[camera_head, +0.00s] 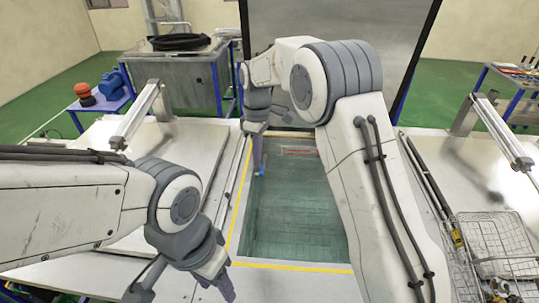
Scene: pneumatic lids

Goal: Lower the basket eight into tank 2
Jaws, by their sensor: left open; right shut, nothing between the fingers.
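An open tank (300,215) with greenish liquid and a yellow-edged rim lies in the middle of the head view; no tank number is readable. Wire baskets (495,245) lie at the lower right; I cannot tell which one is basket eight, and the frame's edge cuts them off. My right gripper (260,172) is shut and empty, pointing down over the tank's far left part, away from the baskets. My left gripper (185,290) is open and empty, left of the tank's near corner, close to the bottom of the frame.
Pale lids or covers with metal bars (138,115) flank the tank, with another bar (502,135) on the right. A long dark rod (430,180) lies right of the tank. A grey upright panel (340,60) stands behind it. My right arm hides the tank's right side.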

